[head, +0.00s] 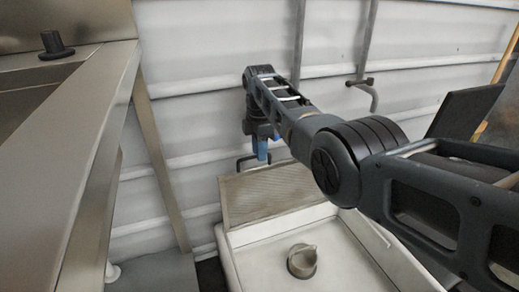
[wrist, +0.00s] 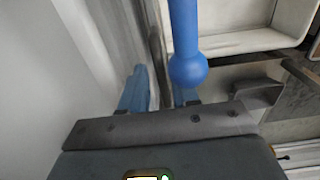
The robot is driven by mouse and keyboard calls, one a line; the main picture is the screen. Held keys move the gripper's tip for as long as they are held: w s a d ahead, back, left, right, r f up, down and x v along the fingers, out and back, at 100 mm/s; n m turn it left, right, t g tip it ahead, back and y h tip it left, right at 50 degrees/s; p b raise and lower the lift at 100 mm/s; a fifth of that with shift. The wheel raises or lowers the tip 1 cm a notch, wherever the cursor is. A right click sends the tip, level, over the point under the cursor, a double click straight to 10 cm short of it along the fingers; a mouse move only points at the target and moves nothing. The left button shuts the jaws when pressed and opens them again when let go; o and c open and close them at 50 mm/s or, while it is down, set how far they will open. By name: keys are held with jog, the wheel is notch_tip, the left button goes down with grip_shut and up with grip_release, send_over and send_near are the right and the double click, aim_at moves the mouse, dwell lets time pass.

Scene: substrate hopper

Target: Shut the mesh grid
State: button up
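The mesh grid (head: 268,192) is a grey-brown perforated panel. It stands raised, leaning at the back edge of the white hopper box (head: 372,240) in the head view. A dark bar handle (head: 240,162) shows at its top edge. My gripper (head: 260,150) is at that top edge, beside the handle, with its blue fingers pointing down. In the wrist view my gripper (wrist: 160,92) has its fingers apart, with a thin dark bar (wrist: 156,55) between them. Contact with the bar is unclear. A blue rod with a round end (wrist: 187,50) hangs in front of the right finger.
A round knob (head: 302,261) sits inside the open box. A metal counter with a sloping leg (head: 158,165) stands at the left. The white ribbed wall (head: 200,75) is close behind my gripper. A bent pipe (head: 370,90) and a dark panel (head: 465,112) are at the right.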

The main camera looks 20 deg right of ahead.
grip_shut()
jog(key=shift+s+p, duration=0.15)
jog(key=shift+p, duration=0.2)
